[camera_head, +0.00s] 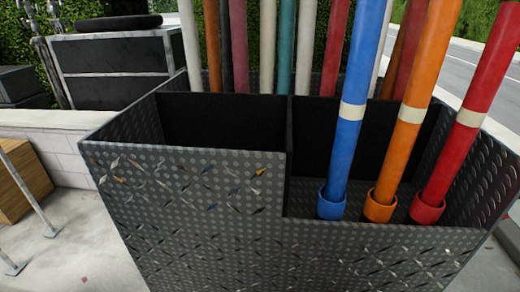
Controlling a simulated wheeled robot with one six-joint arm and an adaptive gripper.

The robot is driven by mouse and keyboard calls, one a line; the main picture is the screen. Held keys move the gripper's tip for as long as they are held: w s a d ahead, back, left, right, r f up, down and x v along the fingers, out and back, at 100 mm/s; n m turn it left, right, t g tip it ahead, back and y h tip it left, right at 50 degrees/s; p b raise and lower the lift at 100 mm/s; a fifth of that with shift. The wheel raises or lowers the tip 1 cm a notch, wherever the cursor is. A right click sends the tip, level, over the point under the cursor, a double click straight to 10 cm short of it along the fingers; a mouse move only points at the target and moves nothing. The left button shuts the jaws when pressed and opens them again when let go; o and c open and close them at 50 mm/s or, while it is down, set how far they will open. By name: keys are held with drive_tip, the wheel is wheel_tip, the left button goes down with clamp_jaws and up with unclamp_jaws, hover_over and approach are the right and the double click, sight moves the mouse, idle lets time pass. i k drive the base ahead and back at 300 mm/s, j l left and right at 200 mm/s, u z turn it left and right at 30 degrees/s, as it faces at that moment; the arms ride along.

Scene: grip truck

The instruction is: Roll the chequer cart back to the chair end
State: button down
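The chequer cart (185,205) is a dark grey open-topped box with raised tread-plate walls, and it fills most of the view close in front of me. Its left compartment looks empty inside. In its lower right part a blue pole (355,95), an orange pole (415,110) and a red pole (477,105) stand tilted in matching coloured cups. The cart's wheels, base and any handle are out of view. No chair can be made out. My gripper is not in view.
Several coloured poles (287,45) rise behind the cart. A low pale wall (60,135) runs left of it, with a dark framed case (115,60) behind. A wooden block (22,185) and metal legs (28,190) stand at left. A road (470,75) and hedge lie behind at right.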

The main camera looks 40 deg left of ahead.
sight(213, 180)
drive_tip(key=u, duration=1.65)
drive_tip(key=i+l+z, duration=0.2)
drive_tip(key=l, duration=0.25)
drive_tip(key=l+z, duration=0.15)
drive_tip(key=l, duration=0.3)
drive_tip(key=i+l+z, duration=0.2)
drive_tip(key=l, duration=0.2)
